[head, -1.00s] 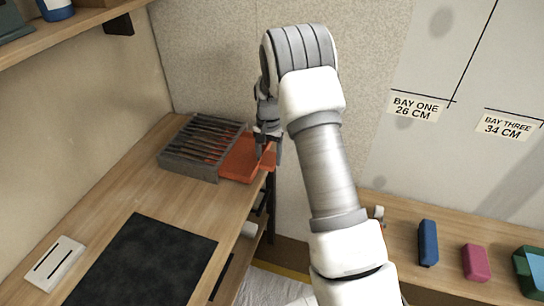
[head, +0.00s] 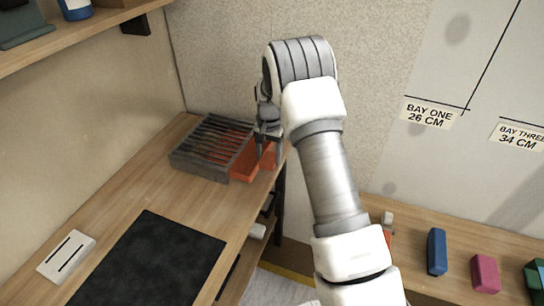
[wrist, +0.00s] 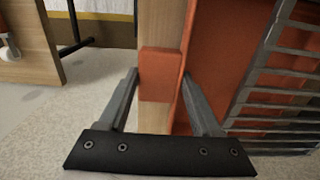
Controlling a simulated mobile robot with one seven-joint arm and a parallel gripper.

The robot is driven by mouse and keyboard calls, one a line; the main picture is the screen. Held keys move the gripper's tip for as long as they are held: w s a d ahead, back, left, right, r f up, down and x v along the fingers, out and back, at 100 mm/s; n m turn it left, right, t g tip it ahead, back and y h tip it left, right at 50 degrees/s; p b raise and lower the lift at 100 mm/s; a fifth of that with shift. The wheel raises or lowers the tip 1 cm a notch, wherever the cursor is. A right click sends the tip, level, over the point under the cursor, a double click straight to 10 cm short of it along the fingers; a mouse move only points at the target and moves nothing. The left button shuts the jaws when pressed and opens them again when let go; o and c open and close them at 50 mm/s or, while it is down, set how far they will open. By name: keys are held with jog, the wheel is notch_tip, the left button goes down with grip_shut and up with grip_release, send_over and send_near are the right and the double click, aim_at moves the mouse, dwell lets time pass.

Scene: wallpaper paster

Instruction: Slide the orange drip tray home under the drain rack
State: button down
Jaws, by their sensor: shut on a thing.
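The dark grey slatted drain rack (head: 193,163) sits at the back corner of the wooden bench. The orange drip tray (head: 246,172) is partly under it, with its right part sticking out toward the bench's right edge. Orange also shows between the rack's slats. My gripper (head: 268,150) is at the tray's outer end. In the wrist view my gripper (wrist: 161,76) has its fingers on either side of an orange tab (wrist: 159,66) on the tray (wrist: 217,50), shut on it. The rack's slats (wrist: 285,124) show at the right there.
A black mat (head: 150,262) and a white slotted block (head: 66,256) lie on the bench (head: 115,205). A wall shelf (head: 105,20) overhangs at upper left. A lower right-hand bench holds a blue block (head: 437,252) and a pink block (head: 486,273).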

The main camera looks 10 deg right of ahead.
aim_at(246, 154)
jog(key=shift+w+a, duration=0.45)
jog(key=shift+a, duration=0.2)
jog(key=shift+w+a, duration=0.45)
jog(key=shift+a, duration=0.2)
jog(key=shift+f, duration=0.35)
dwell(0.4)
